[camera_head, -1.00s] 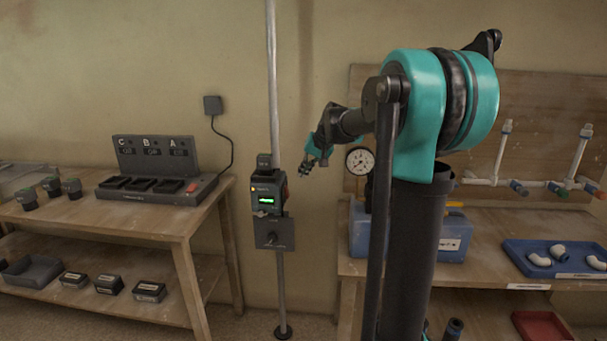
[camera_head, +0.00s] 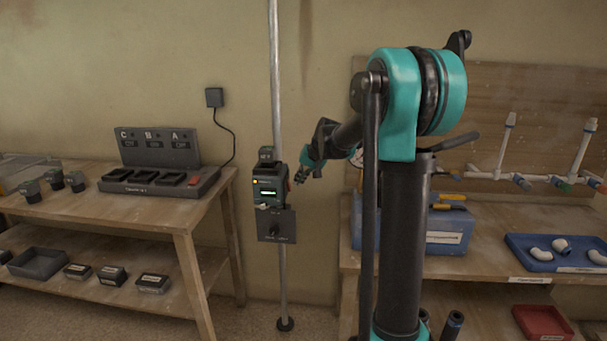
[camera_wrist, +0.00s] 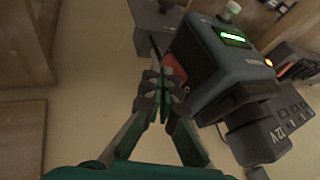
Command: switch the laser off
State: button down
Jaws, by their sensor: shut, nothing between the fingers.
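The laser (camera_head: 268,190) is a dark grey-teal box clamped on a vertical pole. Its green display (camera_wrist: 233,38) is lit, and an amber light (camera_wrist: 267,63) glows beside it. A red-orange switch (camera_wrist: 174,68) is on the side of the box facing my gripper. A battery block marked 12V (camera_wrist: 262,132) sits on the laser's top. My gripper (camera_head: 299,178) is just right of the laser. In the wrist view its fingers (camera_wrist: 160,84) are shut and empty, with the tips close to the switch and partly covering it. I cannot tell whether they touch it.
A plate with a dark knob (camera_head: 276,228) hangs on the pole below the laser. A bench with a charger (camera_head: 160,180) and batteries stands left. Another bench at right holds a blue toolbox (camera_head: 447,232) and a blue tray (camera_head: 515,244). Bare wall lies behind the pole.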

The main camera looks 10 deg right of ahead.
aim_at(291, 189)
jog(key=shift+x, duration=1.3)
jog(key=shift+a+f+y, duration=0.2)
jog(key=shift+a+y, duration=0.1)
jog(key=shift+y, duration=0.3)
jog(key=shift+r, duration=0.8)
